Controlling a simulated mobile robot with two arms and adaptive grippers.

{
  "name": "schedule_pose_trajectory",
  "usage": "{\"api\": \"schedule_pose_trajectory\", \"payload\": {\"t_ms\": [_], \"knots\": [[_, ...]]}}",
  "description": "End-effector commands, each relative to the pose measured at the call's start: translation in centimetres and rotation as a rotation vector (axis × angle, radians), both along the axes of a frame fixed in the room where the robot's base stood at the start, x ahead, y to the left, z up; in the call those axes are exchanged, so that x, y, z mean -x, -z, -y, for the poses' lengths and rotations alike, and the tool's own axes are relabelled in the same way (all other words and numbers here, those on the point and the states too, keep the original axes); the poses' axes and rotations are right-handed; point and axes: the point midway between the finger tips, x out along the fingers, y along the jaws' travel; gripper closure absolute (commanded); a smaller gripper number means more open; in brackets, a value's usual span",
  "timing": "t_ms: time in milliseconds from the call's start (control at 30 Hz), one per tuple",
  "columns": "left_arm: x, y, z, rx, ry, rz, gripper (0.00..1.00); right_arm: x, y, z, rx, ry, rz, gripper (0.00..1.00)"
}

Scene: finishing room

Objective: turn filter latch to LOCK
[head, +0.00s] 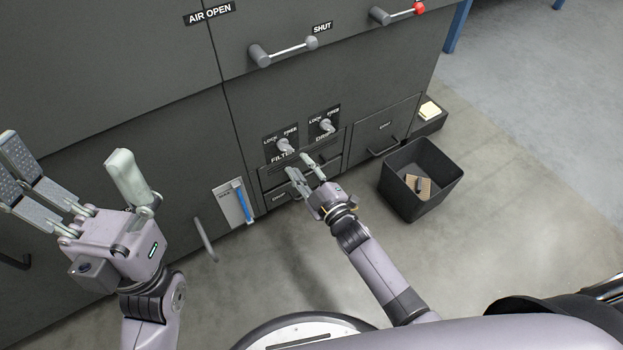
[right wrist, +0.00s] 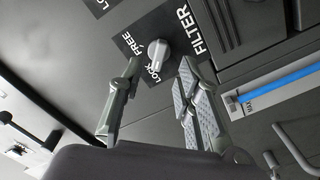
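The filter latch (head: 284,146) is a light grey knob on a dark plate marked LOCK and FREE, low on the dark cabinet. In the right wrist view the latch (right wrist: 158,53) shows between and beyond the fingertips. I cannot tell for sure which mark it points to. My right gripper (head: 299,165) is open and empty, just below the latch in the head view. In the right wrist view the right gripper (right wrist: 160,70) has one finger on each side of the latch, with no clear contact. My left gripper (head: 75,172) is open and empty at the left.
A similar knob (head: 326,126) on its own LOCK/FREE plate sits to the right of the latch. Drawers with handles (head: 384,148) lie below and beside. A dark open bin (head: 421,160) stands on the floor at right. A blue-striped gauge (head: 243,203) is at lower left.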

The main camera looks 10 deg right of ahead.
Motion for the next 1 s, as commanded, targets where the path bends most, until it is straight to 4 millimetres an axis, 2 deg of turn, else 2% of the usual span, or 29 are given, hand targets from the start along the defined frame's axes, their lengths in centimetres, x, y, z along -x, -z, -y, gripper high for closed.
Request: {"api": "schedule_pose_trajectory", "payload": {"t_ms": [100, 333, 900, 1000], "knots": [[0.0, 0.0, 0.0, 0.000, 0.000, -0.001, 0.09, 2.4, 0.1, 0.9, 0.000, 0.000, -0.001, 0.68], [0.0, 0.0, 0.0, -0.002, 0.000, -0.002, 0.09, 4.8, 0.0, 1.7, -0.001, 0.000, 0.001, 0.68], [0.0, 0.1, 0.0, -0.001, 0.001, -0.002, 0.09, 5.0, -0.1, 1.9, 0.000, 0.000, 0.001, 0.68], [0.0, 0.0, 0.0, -0.002, 0.000, -0.002, 0.09, 5.0, -0.7, 1.7, -0.014, -0.003, 0.014, 0.68]]}}
